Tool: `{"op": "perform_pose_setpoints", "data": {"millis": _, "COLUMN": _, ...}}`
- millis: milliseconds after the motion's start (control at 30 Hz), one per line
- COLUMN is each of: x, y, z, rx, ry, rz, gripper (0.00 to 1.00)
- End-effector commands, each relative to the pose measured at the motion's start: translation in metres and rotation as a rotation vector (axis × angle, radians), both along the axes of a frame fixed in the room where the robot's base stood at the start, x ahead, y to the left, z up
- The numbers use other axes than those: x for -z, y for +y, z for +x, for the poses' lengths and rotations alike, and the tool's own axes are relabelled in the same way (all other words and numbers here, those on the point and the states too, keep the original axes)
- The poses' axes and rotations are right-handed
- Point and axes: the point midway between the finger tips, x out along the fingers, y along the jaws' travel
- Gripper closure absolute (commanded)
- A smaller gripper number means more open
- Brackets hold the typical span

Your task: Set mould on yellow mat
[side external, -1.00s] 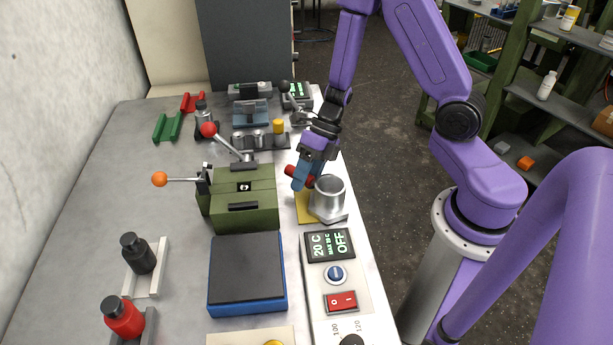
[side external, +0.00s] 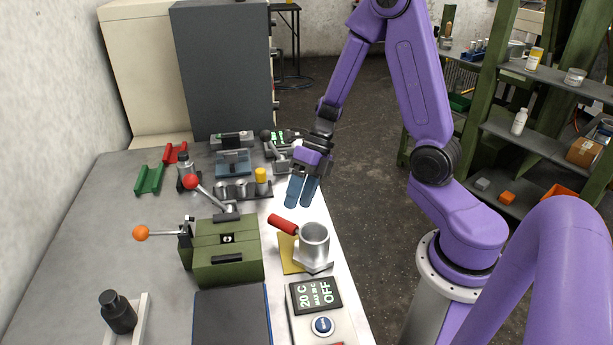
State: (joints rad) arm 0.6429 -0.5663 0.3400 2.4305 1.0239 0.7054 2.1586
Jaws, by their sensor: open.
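The mould, a grey metal cup (side external: 314,246) with a red handle (side external: 283,224) and a flat base plate, stands upright at the right edge of the bench. Its base covers the right part of the yellow mat (side external: 287,257), whose left part shows beside the cup. The base seems to reach past the mat's right side; how much of it rests on the mat is hidden. My gripper (side external: 303,193) is open and empty, its blue fingers pointing down above and behind the mould, apart from the handle.
A green box with levers (side external: 228,250) stands left of the mat. A temperature panel (side external: 317,298) lies in front of the mould. A rack with metal cups and a yellow cylinder (side external: 243,190) is behind. A black-topped blue block (side external: 232,318) lies at front.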

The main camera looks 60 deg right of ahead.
Motion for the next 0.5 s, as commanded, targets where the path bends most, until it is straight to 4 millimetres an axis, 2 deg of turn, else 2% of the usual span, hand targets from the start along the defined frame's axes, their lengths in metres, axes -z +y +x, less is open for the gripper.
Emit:
{"op": "perform_pose_setpoints", "data": {"millis": 100, "x": -0.016, "y": -0.011, "z": 0.002, "rx": 0.002, "ry": -0.007, "rz": 0.000, "gripper": 0.41}}
{"op": "perform_pose_setpoints", "data": {"millis": 300, "x": -0.034, "y": -0.022, "z": 0.001, "rx": 0.001, "ry": -0.004, "rz": 0.001, "gripper": 0.41}}
{"op": "perform_pose_setpoints", "data": {"millis": 433, "x": -0.039, "y": -0.023, "z": -0.001, "rx": -0.035, "ry": -0.015, "rz": -0.004, "gripper": 0.41}}
{"op": "perform_pose_setpoints", "data": {"millis": 500, "x": -0.041, "y": -0.018, "z": -0.006, "rx": -0.129, "ry": -0.052, "rz": -0.014, "gripper": 0.41}}
